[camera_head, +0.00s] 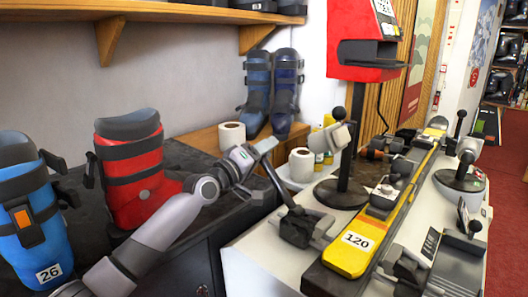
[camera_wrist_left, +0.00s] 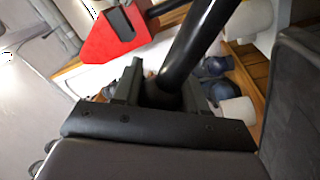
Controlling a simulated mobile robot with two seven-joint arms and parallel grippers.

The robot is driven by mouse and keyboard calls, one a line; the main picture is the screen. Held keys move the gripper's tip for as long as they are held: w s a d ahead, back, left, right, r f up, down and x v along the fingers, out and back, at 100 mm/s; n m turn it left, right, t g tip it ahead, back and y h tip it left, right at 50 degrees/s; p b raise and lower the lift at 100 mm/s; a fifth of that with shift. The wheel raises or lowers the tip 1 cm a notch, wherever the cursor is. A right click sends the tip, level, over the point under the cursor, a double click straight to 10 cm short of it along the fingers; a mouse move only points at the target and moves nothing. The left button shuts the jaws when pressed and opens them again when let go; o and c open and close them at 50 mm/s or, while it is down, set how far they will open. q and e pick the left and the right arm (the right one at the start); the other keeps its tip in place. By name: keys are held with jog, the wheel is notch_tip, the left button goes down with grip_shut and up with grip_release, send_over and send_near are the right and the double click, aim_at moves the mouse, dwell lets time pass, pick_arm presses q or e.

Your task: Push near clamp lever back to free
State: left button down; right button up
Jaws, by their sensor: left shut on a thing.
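A black clamp lever (camera_head: 276,184) rises from the dark clamp (camera_head: 305,228) on the near left side of the white bench, leaning up and to the left. My left gripper (camera_head: 258,152) is shut on its upper end. In the left wrist view the black lever (camera_wrist_left: 200,42) runs up from between the jaws of the gripper (camera_wrist_left: 158,86); the grip itself is partly hidden. A yellow ski (camera_head: 350,252) marked 120 lies along the bench beside the clamp. My right gripper does not show.
A red ski boot (camera_head: 132,165) and a blue boot (camera_head: 25,210) stand on the dark counter at left. Paper rolls (camera_head: 301,164) and a red machine (camera_head: 362,45) on a black post are behind the lever. More clamps (camera_head: 455,262) line the bench's right side.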

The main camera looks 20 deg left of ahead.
pick_arm(q)
jog(key=shift+s+d+f+g, duration=0.1)
jog(key=shift+d+f+g, duration=0.1)
jog(key=shift+d+f, duration=0.25)
jog(key=shift+s+d+f+g, duration=0.1)
jog(key=shift+d+f+g, duration=0.15)
jog(key=shift+f, duration=0.4)
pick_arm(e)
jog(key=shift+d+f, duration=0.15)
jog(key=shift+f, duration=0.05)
pick_arm(q)
jog(key=c, duration=0.7)
grip_release()
jog(key=shift+o, duration=0.4)
jog(key=shift+r+h, duration=0.2)
jog(key=shift+h, duration=0.1)
jog(key=shift+a+r, duration=0.1)
jog(key=shift+a, duration=0.05)
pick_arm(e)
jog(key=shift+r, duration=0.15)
